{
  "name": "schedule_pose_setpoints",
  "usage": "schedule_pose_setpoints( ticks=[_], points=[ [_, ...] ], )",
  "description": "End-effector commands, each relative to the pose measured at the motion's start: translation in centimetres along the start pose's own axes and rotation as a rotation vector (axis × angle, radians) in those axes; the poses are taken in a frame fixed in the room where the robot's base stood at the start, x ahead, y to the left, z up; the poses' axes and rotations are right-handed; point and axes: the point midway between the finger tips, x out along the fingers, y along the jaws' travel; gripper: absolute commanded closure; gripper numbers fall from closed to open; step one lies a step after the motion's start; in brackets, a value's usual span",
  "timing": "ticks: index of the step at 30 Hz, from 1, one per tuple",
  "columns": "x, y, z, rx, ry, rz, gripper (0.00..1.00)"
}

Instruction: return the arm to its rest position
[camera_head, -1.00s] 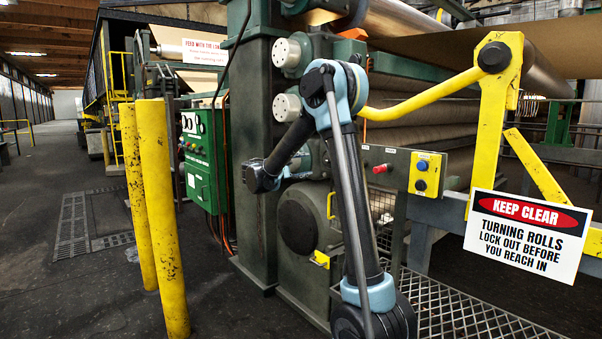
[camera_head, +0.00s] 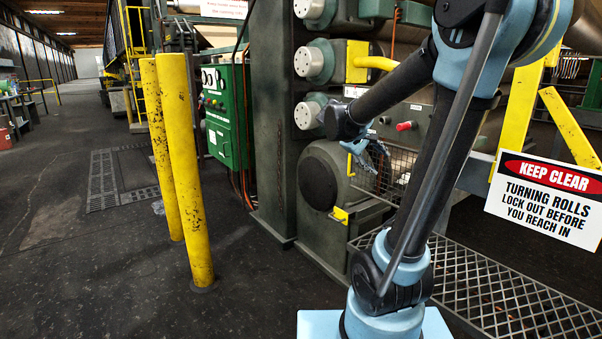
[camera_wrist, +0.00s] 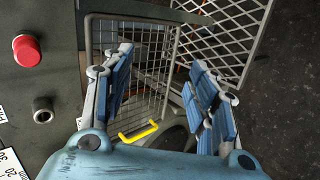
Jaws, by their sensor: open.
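My gripper (camera_wrist: 160,95) is open and empty in the wrist view, its two blue padded fingers well apart. Between them show a wire mesh guard and a yellow handle (camera_wrist: 138,132).
A red button (camera_wrist: 27,50) is on the grey panel left of my gripper. A "KEEP CLEAR" sign (camera_head: 547,200) hangs at the right. Two yellow posts (camera_head: 185,170) stand left of the green machine. A metal grate (camera_head: 490,290) lies at lower right.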

Motion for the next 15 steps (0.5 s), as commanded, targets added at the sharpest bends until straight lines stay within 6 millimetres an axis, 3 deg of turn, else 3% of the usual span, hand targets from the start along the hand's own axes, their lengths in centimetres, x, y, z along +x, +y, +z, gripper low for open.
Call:
schedule_pose_setpoints(
  ticks=[1,6,15],
  points=[
    [0.2,-0.9,1.8,0.023,-0.004,-0.038,0.47],
    [0.4,-4.4,6.5,0.101,-0.011,-0.174,0.47],
    [0.0,-11.6,13.4,0.249,-0.017,-0.407,0.47]
  ],
)
